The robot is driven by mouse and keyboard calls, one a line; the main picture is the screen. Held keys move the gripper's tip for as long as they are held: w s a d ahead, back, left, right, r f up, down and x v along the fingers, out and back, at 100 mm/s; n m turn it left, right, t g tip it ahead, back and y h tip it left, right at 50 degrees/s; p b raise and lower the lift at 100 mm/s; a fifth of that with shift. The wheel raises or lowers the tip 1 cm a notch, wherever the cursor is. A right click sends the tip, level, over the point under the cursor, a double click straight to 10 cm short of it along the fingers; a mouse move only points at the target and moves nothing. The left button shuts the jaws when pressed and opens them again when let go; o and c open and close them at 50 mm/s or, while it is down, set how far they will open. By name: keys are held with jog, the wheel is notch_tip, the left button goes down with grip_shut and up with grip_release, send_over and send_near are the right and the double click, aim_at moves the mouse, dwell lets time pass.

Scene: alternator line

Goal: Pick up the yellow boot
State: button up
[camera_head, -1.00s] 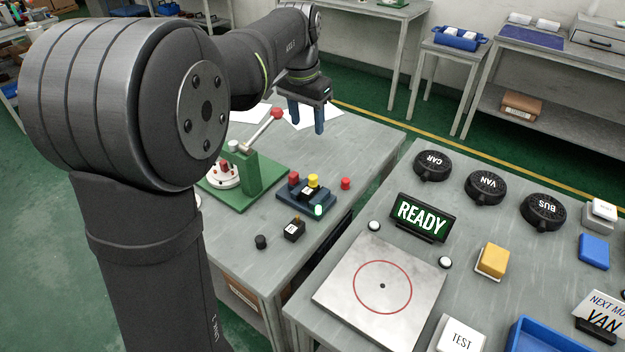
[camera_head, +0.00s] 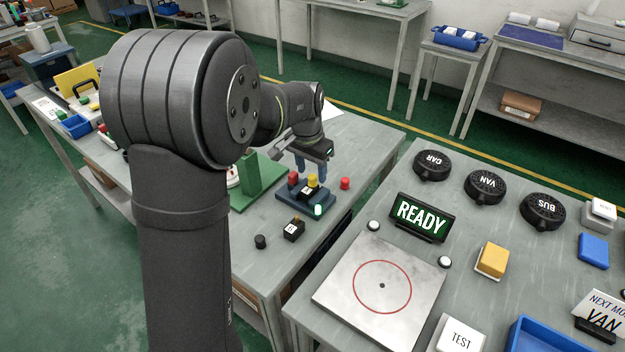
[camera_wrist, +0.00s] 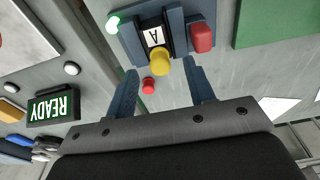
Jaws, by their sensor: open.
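In the wrist view the yellow boot (camera_wrist: 161,66) shows between my fingertips, next to a white label reading A. My gripper (camera_head: 311,167) is open and empty. It hangs just behind and above the yellow boot in the head view, with a finger to each side in the wrist view. I cannot tell exactly how far its tips are above the boot.
A loose red piece (camera_head: 345,184) stands right of the holder (camera_head: 322,206). A pale green lamp (camera_head: 318,210) is on the holder's front. A black block (camera_head: 294,229) and a dark cap (camera_head: 260,241) stand in front. A green fixture (camera_head: 250,176) stands to the left.

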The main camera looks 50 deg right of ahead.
notch_tip(320, 180, down, 2)
jog(key=shift+d+f, duration=0.1)
jog(key=shift+d, duration=0.05)
jog(key=c, duration=1.1)
jog(key=shift+o, duration=0.2)
